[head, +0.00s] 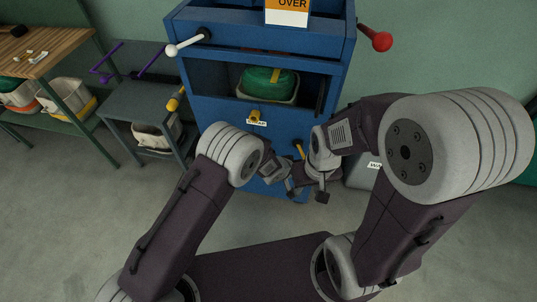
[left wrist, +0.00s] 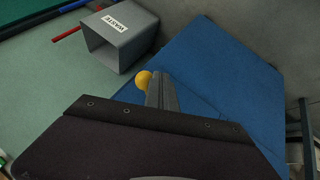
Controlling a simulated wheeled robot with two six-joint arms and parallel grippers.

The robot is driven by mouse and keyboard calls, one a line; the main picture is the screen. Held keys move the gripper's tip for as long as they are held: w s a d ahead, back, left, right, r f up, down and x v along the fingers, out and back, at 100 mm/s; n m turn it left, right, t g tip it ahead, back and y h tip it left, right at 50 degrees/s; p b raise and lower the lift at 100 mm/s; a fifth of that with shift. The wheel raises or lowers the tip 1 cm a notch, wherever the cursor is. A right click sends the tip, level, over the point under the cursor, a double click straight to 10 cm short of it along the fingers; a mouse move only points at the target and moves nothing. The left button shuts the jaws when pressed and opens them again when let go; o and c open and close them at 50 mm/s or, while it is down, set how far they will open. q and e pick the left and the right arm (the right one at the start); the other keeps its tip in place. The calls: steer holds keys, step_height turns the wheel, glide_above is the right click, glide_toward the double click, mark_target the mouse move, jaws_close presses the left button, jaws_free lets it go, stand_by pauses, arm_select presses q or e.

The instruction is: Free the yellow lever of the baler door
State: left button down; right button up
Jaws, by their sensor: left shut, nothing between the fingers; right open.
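The blue baler (head: 215,120) stands ahead, with green material (head: 264,80) in its opening. A yellow lever (head: 298,146) shows low on its front at the right, partly hidden by my arms. In the left wrist view a yellow ball end (left wrist: 143,79) shows against the blue panel (left wrist: 215,80), right beside the fingertips; I cannot tell whether they touch. My left gripper (left wrist: 161,92) is shut and empty; in the head view it is low in front of the door. My right gripper (head: 321,190) is open and empty, close to the left one.
A yellow knob (head: 255,115) sits by a label on the baler. A white-ended lever (head: 186,45) and a red knob (head: 377,38) stick out at its sides. A grey waste box (left wrist: 118,42) stands beside it. A grey side table (head: 148,98) is at left.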

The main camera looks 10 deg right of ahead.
arm_select(q)
steer(key=shift+s+d, duration=0.15)
steer(key=shift+d, duration=0.2)
arm_select(e)
steer(key=shift+r, duration=0.2)
arm_select(q)
steer(key=shift+d+r, duration=0.15)
steer(key=shift+d, duration=0.1)
arm_select(e)
steer(key=shift+s+a, duration=0.1)
